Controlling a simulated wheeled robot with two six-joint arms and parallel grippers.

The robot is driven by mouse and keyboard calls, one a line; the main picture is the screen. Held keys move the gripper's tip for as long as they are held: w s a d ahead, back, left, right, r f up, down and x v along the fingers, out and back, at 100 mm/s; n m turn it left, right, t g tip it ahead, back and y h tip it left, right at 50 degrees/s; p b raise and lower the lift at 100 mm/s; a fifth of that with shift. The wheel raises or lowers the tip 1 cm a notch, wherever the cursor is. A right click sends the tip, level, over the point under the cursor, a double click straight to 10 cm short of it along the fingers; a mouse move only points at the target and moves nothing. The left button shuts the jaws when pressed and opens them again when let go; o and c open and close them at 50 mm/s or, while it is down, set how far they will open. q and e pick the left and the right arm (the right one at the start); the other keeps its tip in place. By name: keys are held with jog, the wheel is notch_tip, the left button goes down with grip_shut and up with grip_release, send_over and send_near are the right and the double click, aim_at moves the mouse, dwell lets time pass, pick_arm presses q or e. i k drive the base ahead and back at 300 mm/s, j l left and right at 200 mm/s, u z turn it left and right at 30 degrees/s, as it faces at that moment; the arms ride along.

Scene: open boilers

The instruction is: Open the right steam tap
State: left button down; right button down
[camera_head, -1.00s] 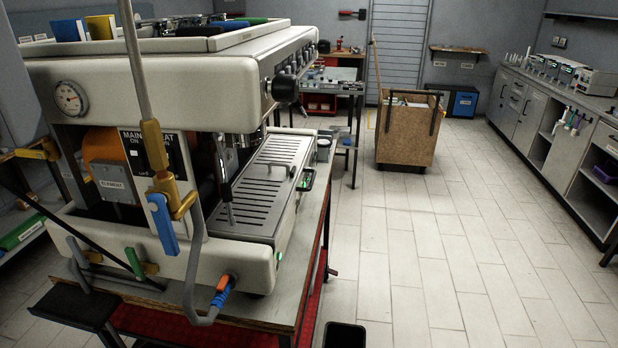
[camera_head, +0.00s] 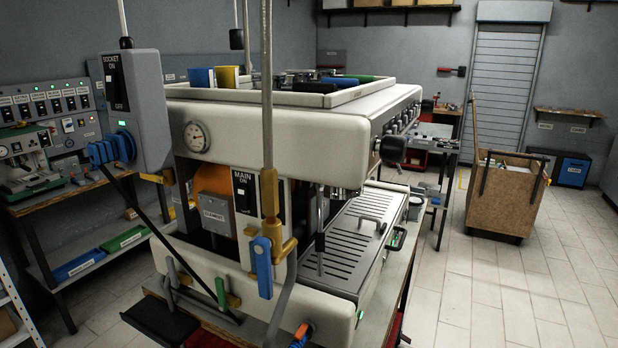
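The cream espresso machine (camera_head: 260,130) stands on a bench in the middle of the head view. A large round black knob (camera_head: 392,150) sticks out at the near end of its front edge. A row of smaller dark knobs (camera_head: 402,118) runs along the front towards the far end. I cannot tell which of these is the right steam tap, or whether any is open. The slotted drip tray (camera_head: 350,238) lies below them. Neither of my grippers is in view.
A grey socket box (camera_head: 137,95) stands left of the machine, with a shelf and panel of switches (camera_head: 48,100) behind. Pipes with a blue-handled valve (camera_head: 262,268) rise at the near end. Floor is clear at right, up to a wooden cart (camera_head: 508,195).

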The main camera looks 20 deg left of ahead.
aim_at(427, 106)
jog(key=u, duration=0.55)
jog(key=i+l+z, duration=0.2)
jog(key=l, duration=0.25)
jog(key=l+z, duration=0.2)
jog(key=l, duration=0.25)
jog(key=i+l+u, duration=0.1)
jog(key=l, duration=0.25)
jog(key=i+l, duration=0.25)
jog(key=i+l+u, duration=0.15)
jog(key=l, duration=0.25)
jog(key=i+l+u, duration=0.1)
jog(key=l, duration=0.3)
jog(key=i, duration=0.1)
